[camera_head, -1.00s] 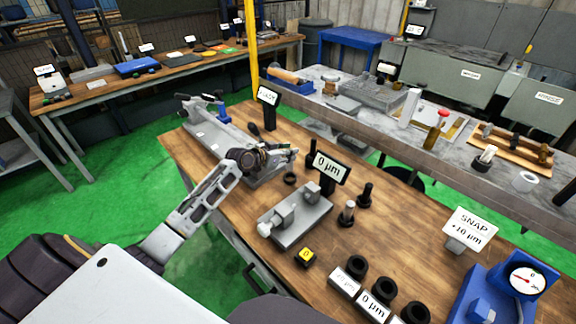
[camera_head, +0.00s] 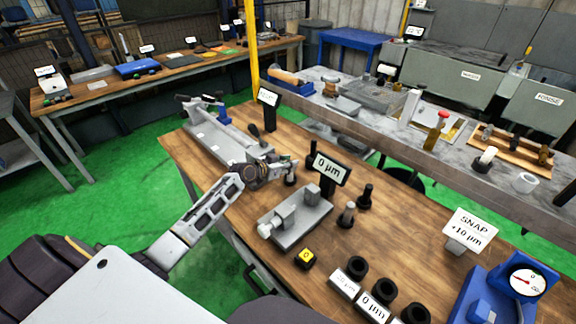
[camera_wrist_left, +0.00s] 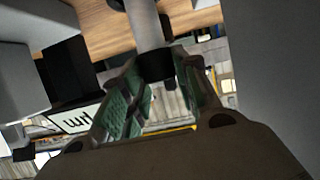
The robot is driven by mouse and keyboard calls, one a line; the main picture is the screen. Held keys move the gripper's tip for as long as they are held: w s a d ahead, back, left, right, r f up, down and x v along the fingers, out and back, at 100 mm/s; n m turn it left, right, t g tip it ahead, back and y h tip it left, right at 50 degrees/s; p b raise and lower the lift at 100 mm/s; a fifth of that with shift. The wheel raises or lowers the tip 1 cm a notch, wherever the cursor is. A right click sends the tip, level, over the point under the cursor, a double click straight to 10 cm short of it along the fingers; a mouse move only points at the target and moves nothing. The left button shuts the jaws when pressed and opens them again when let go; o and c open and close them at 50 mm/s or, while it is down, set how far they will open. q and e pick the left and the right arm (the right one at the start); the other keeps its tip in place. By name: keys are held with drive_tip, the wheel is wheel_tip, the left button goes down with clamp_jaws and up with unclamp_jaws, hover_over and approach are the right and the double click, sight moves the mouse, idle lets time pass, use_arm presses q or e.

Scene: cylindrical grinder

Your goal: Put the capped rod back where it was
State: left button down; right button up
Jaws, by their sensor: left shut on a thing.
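My left gripper (camera_head: 289,163) is over the wooden bench, shut on the capped rod. In the left wrist view the rod (camera_wrist_left: 146,24) is a smooth grey cylinder with a black part between the green-padded fingers (camera_wrist_left: 155,85). In the head view the rod is small and mostly hidden by the gripper. A dark ring-like base (camera_head: 290,181) shows just below the gripper; I cannot tell whether the rod touches it. My right gripper is not in view.
A grey bench fixture (camera_head: 283,222) and a "0 µm" display (camera_head: 329,170) stand close right of the gripper. A grey pin in a black base (camera_head: 347,214) and a black post (camera_head: 365,195) stand beyond. A long grey machine (camera_head: 215,135) lies to the left.

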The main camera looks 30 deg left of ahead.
use_arm(q)
drive_tip(key=shift+f, duration=0.15)
drive_tip(key=shift+f, duration=0.1)
drive_tip(key=c, duration=1.1)
unclamp_jaws()
drive_tip(key=shift+f, duration=0.1)
drive_tip(key=shift+v, duration=1.15)
drive_tip(key=shift+b+v, duration=0.4)
drive_tip(key=shift+v, duration=4.5)
